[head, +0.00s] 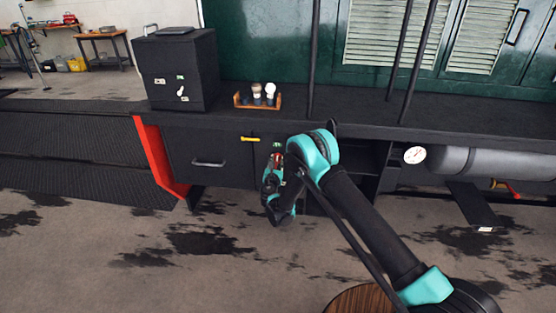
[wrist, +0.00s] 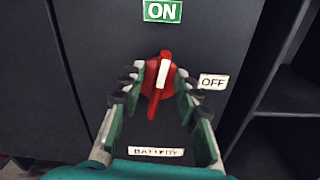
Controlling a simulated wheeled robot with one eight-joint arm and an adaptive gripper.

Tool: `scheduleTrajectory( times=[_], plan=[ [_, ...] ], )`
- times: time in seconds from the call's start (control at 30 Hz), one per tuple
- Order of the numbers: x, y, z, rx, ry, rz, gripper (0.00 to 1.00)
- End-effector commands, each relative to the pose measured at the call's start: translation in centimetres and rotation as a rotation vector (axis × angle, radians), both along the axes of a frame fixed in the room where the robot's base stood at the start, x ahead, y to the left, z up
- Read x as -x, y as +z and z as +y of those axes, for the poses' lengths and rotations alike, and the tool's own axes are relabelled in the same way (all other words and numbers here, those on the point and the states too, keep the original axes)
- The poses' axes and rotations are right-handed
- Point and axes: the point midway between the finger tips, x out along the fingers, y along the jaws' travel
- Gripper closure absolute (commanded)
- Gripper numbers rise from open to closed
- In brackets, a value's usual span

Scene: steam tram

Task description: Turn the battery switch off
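The battery switch (wrist: 155,97) is a red rotary knob with a white pointer stripe, on a dark panel. Its stripe points up, leaning slightly right, toward the green ON label (wrist: 162,11). The white OFF label (wrist: 213,82) is to the right of the knob, and the BATTERY label (wrist: 155,151) is below it. My gripper (wrist: 160,75) is open, with one finger on each side of the knob. The fingertips are close to the knob; I cannot tell whether they touch it. In the head view, my gripper (head: 277,168) is at the cabinet front and partly hides the switch.
A black box (head: 180,75) and an orange tray (head: 243,101) with small items stand on the bench (head: 350,112) above. Open shelving is right of the panel, and a grey tank (head: 490,162) lies farther right.

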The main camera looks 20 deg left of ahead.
Motion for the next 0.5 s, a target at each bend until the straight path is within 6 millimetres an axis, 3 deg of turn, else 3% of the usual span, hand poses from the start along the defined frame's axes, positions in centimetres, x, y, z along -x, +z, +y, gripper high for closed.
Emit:
scheduleTrajectory(
  times=[0.1,0.37,0.5],
  plan=[
    [0.00,0.00,0.00,0.000,0.000,0.000,0.68],
    [0.00,0.01,-0.01,0.000,0.000,0.000,1.00],
    [0.00,0.01,-0.02,0.000,0.000,0.000,1.00]
  ],
)
